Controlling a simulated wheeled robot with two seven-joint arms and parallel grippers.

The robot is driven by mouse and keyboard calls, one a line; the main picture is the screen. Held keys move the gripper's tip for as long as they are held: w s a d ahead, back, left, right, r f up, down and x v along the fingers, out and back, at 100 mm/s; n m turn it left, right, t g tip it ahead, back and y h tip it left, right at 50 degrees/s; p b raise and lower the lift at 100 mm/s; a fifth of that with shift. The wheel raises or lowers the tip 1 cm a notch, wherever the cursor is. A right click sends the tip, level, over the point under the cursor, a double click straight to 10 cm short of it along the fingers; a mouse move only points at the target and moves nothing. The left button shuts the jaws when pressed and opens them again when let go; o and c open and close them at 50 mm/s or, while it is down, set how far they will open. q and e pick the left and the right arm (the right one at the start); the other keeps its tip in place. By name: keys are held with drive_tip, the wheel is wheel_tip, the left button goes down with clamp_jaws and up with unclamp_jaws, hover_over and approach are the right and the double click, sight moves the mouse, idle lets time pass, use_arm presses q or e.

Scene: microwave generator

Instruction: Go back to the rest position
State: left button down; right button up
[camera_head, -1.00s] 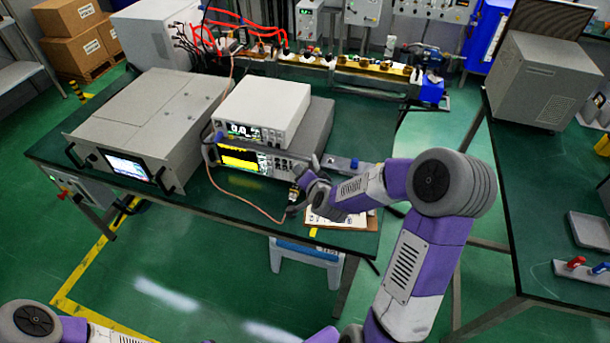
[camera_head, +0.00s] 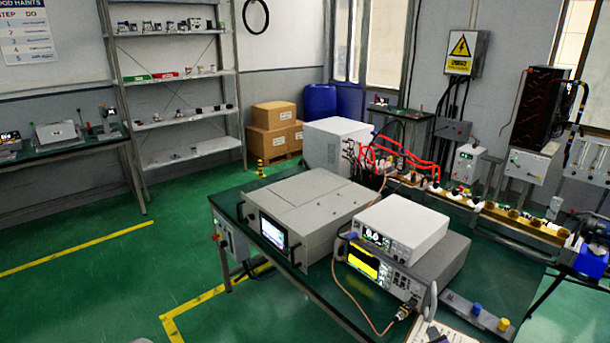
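Neither of my grippers can be made out in the head view. A small grey piece at the bottom left edge looks like part of my own arm. The lower instrument (camera_head: 445,262), with a yellow screen, stands on the green table (camera_head: 505,275). A white instrument (camera_head: 402,225) sits on top of it. A copper-coloured cable (camera_head: 345,290) runs from the instrument's left side down to a connector (camera_head: 404,312) at its lower right front. A clipboard with paper (camera_head: 455,333) is cut off by the bottom edge, with a dark item at its left.
A large grey generator box (camera_head: 310,205) fills the table's left part. A grey bar (camera_head: 472,312) with blue and yellow knobs lies right of the instruments. Red hoses and a brass-coloured waveguide line (camera_head: 510,222) run behind. Shelves and cardboard boxes (camera_head: 272,115) stand far back; the left floor is open.

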drive_tip(key=s+a+f+n+g+y, duration=0.2)
drive_tip(key=a+f+n+y, duration=0.1)
drive_tip(key=a+f, duration=0.5)
drive_tip(key=s+a+f+n+g+y, duration=0.2)
drive_tip(key=s+a+f+n+g, duration=0.2)
drive_tip(key=s+a+f, duration=0.4)
drive_tip(key=s+a+f+n+g+y, duration=0.2)
drive_tip(key=s+a+f+n+g, duration=0.2)
drive_tip(key=s+a+f, duration=0.4)
drive_tip(key=s+f+g, duration=0.1)
drive_tip(key=s+f, duration=0.1)
drive_tip(key=s, duration=0.3)
drive_tip(key=shift+s, duration=0.35)
drive_tip(key=shift+a+r, duration=0.1)
